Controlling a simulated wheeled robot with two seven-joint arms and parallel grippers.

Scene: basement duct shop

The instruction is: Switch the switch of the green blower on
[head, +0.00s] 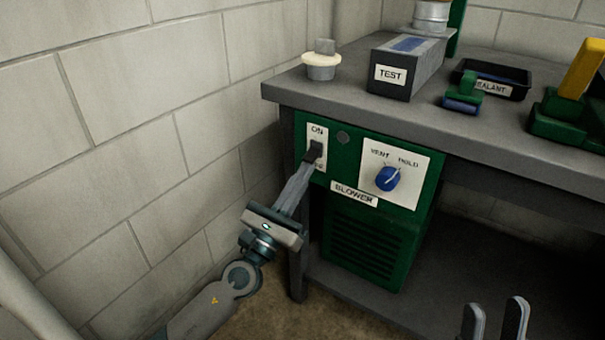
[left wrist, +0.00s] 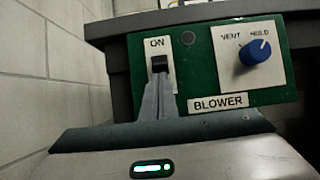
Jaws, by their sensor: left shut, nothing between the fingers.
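The green blower (head: 372,240) hangs under the grey bench, with a BLOWER label and a grille below. Its black switch (head: 316,149) sits on a white plate marked ON at the top; the lower marking is partly hidden by my gripper. My left gripper (head: 310,163) is shut and empty, its fingertips at the lower part of the switch, seemingly touching it. In the left wrist view the switch (left wrist: 160,64) shows just above the fingertips, below the ON marking. My right gripper (head: 494,318) shows only its two fingertips at the bottom right, apart and away from the blower.
A blue knob (head: 388,179) marked VENT and HOLD is right of the switch. The bench top (head: 330,97) carries a TEST box (head: 391,75), a white round piece (head: 321,62) and a SEALANT tray (head: 515,86). A block wall (head: 130,150) stands close on the left.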

